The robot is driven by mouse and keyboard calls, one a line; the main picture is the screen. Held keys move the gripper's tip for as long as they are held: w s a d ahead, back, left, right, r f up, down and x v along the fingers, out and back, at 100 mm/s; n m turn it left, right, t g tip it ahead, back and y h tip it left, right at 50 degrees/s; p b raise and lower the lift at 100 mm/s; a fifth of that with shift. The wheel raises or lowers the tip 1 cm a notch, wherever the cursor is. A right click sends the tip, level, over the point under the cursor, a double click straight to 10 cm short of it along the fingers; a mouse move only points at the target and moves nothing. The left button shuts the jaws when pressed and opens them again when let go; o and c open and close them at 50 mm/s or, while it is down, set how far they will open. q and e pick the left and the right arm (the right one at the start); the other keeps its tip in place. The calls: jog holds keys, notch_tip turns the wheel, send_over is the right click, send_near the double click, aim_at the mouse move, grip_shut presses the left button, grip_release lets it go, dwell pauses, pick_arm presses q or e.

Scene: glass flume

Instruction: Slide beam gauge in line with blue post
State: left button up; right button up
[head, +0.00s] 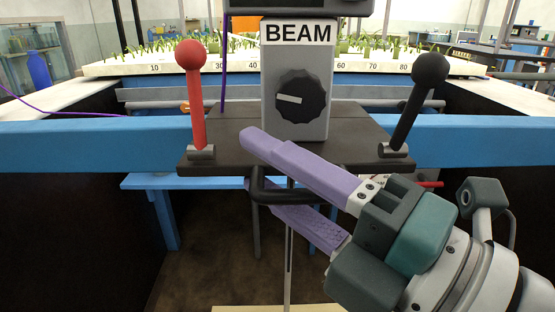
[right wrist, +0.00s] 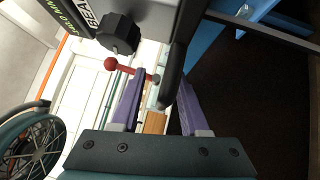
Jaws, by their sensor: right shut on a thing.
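The beam gauge (head: 295,85) is a grey box marked BEAM with a black dial. It stands on a dark carriage plate (head: 230,155) across the blue rail (head: 90,145). A red-knobbed lever (head: 195,100) is at its left and a black-knobbed lever (head: 412,100) at its right. Below the plate's front is a black bar handle (head: 264,190). My right gripper (head: 258,166) has its purple fingers above and below this handle, shut on it. The handle also shows between the fingers in the right wrist view (right wrist: 172,76). I cannot make out a blue post. My left gripper is not in view.
A white bed edge (head: 110,68) with number labels and green shoots runs behind the gauge. A purple cable (head: 224,80) hangs behind the gauge's left side. Blue framework (head: 165,215) stands below the rail. A spoked wheel (right wrist: 38,142) shows in the right wrist view.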

jog(key=shift+o, duration=0.6)
jog(key=shift+r, duration=0.15)
jog(key=shift+f, duration=0.2)
jog(key=shift+s+d+f, duration=0.1)
jog(key=shift+d, duration=0.1)
jog(key=b+v, duration=0.1)
jog(key=v, duration=0.7)
jog(key=shift+s, duration=0.15)
jog(key=shift+s+d, duration=0.4)
jog(key=shift+d, duration=0.1)
